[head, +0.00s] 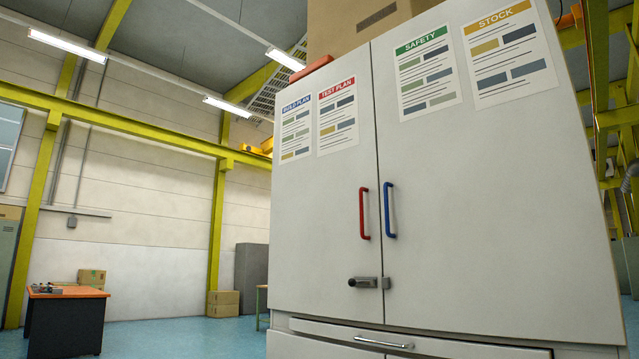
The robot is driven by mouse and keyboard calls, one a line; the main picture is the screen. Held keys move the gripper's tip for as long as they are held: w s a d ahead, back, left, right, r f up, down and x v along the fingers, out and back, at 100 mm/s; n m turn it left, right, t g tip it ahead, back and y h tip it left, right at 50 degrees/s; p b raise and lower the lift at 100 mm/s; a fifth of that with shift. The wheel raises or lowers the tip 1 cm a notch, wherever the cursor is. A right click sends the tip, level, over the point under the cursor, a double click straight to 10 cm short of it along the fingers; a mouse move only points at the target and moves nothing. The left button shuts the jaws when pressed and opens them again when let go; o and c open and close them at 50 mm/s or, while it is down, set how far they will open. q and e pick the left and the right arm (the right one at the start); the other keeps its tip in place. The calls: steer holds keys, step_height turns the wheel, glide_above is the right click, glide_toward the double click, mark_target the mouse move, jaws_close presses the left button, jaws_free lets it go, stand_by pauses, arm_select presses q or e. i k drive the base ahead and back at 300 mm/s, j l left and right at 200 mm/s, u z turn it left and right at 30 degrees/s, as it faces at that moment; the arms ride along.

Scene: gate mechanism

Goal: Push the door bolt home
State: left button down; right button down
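The door bolt (365,282) sits low on a white two-door cabinet, just below the handles. Its dark knob is at the left end, on the left door. Its grey metal body reaches right to the seam between the doors. I cannot tell how far the bolt extends into its keeper. The left door (325,220) has a red handle (364,213), and the right door (480,200) has a blue handle (389,210). Both doors look closed. Neither of my grippers is in view.
A drawer with a metal handle (384,342) lies below the doors. Boxes rest on top of the cabinet, including a cardboard box (350,22). An orange-topped workbench (66,318) stands at the far left. Blue floor (170,340) left of the cabinet is open.

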mark_target(351, 282)
steer(key=i+j, duration=0.35)
steer(key=j, duration=0.25)
steer(key=i+j+u, duration=0.1)
steer(key=i+j, duration=0.3)
steer(key=j, duration=0.2)
steer(key=i+j, duration=0.35)
steer(key=j, duration=0.2)
steer(key=i+j+u, duration=0.1)
steer(key=i+j, duration=0.3)
steer(key=j, duration=0.15)
